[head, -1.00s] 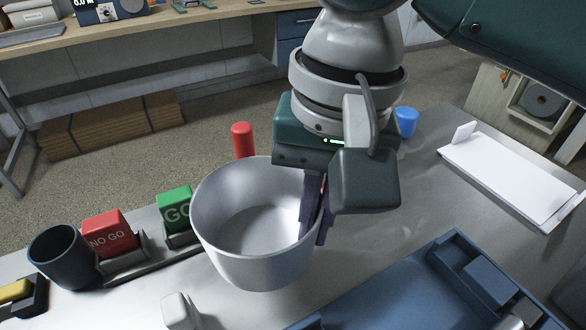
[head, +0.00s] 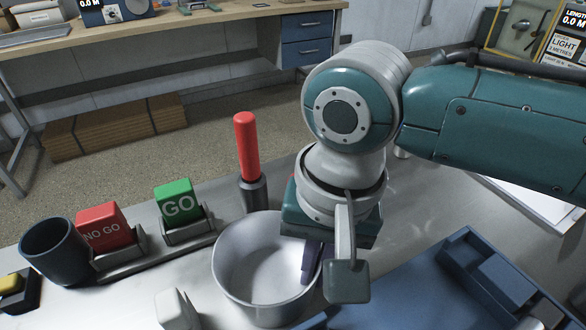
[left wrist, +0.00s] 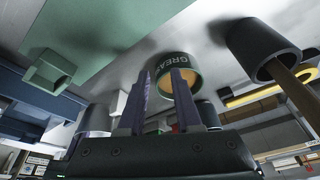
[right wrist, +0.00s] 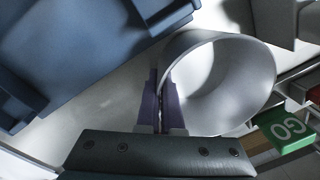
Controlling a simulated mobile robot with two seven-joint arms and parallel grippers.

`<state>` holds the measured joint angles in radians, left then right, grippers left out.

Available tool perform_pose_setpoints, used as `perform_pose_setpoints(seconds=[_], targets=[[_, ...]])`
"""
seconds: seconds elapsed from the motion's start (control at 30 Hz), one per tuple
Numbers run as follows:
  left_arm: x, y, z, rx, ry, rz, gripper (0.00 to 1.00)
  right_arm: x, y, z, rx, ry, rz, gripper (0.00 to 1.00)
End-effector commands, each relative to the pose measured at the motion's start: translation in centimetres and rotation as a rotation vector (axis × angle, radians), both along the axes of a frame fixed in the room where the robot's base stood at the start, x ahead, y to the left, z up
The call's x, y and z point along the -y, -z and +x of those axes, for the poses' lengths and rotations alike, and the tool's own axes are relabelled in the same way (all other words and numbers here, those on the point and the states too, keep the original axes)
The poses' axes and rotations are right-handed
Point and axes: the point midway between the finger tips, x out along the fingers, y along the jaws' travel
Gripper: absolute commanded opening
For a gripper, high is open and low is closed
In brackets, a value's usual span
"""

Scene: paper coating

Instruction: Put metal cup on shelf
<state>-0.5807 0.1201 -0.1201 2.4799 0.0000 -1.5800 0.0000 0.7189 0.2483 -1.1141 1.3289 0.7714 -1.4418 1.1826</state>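The metal cup (head: 232,283) is a wide grey vessel at the lower middle of the head view. My right gripper (head: 311,262) points down at its right rim, with dark fingers on either side of the cup wall. In the right wrist view the fingers (right wrist: 160,95) are close together on the rim of the cup (right wrist: 262,78). I cannot tell whether the cup's bottom touches the bench. My left gripper (left wrist: 158,85) shows only in the left wrist view, its two fingers apart with nothing between them. I cannot make out which surface is the shelf.
A red-handled tool (head: 247,150) stands in a dark holder behind the cup. GO (head: 178,203) and NO GO (head: 104,227) blocks and a dark cup (head: 58,252) line up to the left. A blue tray (head: 410,290) lies to the right. A white block (head: 173,309) stands in front.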

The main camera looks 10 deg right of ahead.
Motion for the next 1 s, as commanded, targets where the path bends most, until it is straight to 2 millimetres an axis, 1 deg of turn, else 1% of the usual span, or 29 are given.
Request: perform_pose_setpoints(seconds=[0.03, 0.2, 0.3, 0.57, 0.67, 0.77, 0.9, 1.0], targets=[[0.0, 0.0, 0.0, 0.0, 0.0, 0.0, 0.33, 0.0, 0.1, 0.0, -0.001, 0.0, 0.0, 0.05], [0.0, 0.0, 0.0, 0.0, 0.0, 0.0, 0.33, 0.0, 0.1, 0.0, 0.0, 0.0, 0.0, 0.24], [0.0, 0.0, 0.0, 0.0, 0.0, 0.0, 0.33, 0.0, 0.0, 0.0, 0.0, 0.0, 0.0, 0.33], [0.0, -0.1, 0.0, 0.0, 0.0, 0.0, 0.33, 0.0, -0.2, 0.0, 0.001, 0.0, 0.0, 0.33], [0.0, -0.5, 0.0, 0.001, 0.0, 0.0, 0.33, 0.0, -1.3, 0.1, 0.002, 0.0, 0.002, 0.33], [0.0, -1.3, 0.0, 0.0, 0.0, 0.0, 0.33, 0.2, -3.3, 0.0, 0.003, -0.001, 0.002, 0.33], [0.0, -2.2, 0.0, 0.001, 0.0, 0.0, 0.33, 0.4, -6.6, -0.1, 0.003, -0.001, 0.003, 0.33], [0.0, -2.6, 0.0, 0.001, 0.0, 0.0, 0.33, 0.6, -8.7, -0.1, 0.003, -0.001, 0.003, 0.33]])
